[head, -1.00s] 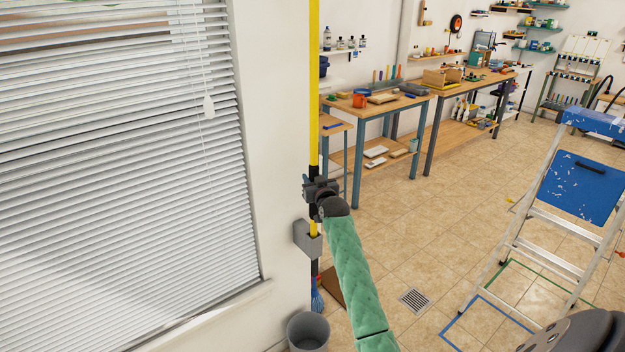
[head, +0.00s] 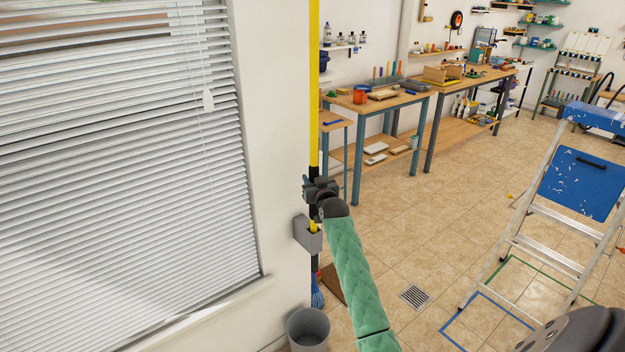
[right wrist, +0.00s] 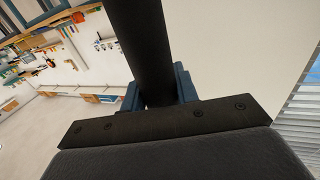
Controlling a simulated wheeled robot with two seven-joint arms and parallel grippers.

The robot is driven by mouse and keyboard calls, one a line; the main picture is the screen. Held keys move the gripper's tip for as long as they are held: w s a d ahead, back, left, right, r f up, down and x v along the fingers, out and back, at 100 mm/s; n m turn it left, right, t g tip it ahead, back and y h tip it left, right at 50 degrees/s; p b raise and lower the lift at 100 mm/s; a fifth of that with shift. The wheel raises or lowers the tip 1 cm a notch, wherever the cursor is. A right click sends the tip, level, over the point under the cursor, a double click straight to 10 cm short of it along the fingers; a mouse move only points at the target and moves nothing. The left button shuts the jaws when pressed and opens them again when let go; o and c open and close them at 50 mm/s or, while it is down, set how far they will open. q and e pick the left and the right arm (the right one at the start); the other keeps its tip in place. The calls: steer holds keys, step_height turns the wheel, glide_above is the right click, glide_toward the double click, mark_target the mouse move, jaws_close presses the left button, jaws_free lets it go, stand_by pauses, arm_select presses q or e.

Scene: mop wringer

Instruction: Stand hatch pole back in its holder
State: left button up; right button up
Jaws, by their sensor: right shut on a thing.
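The hatch pole (head: 314,110) is a long yellow pole with a black grip section, standing about upright in front of the wall corner in the head view. Its top runs out of the picture. My right gripper (head: 320,190) is shut on the pole at the black section; the right wrist view shows the dark shaft (right wrist: 144,50) between the jaws. The holder (head: 302,232) is a grey box on the wall just below the gripper. The yellow lower part of the pole meets the holder's mouth and appears to go into it; the gripper hides part of this. My left gripper is out of view.
A grey bin (head: 308,328) and a blue mop head (head: 317,292) are below the holder. A window blind (head: 110,170) is at left. Workbenches (head: 385,100) stand behind. A stepladder (head: 555,215) is at right. The tiled floor (head: 430,230) between is open.

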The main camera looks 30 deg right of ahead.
steer(key=shift+f+b, duration=0.55)
steer(key=shift+f, duration=0.7)
steer(key=o, duration=1.1)
steer(key=shift+o, duration=0.2)
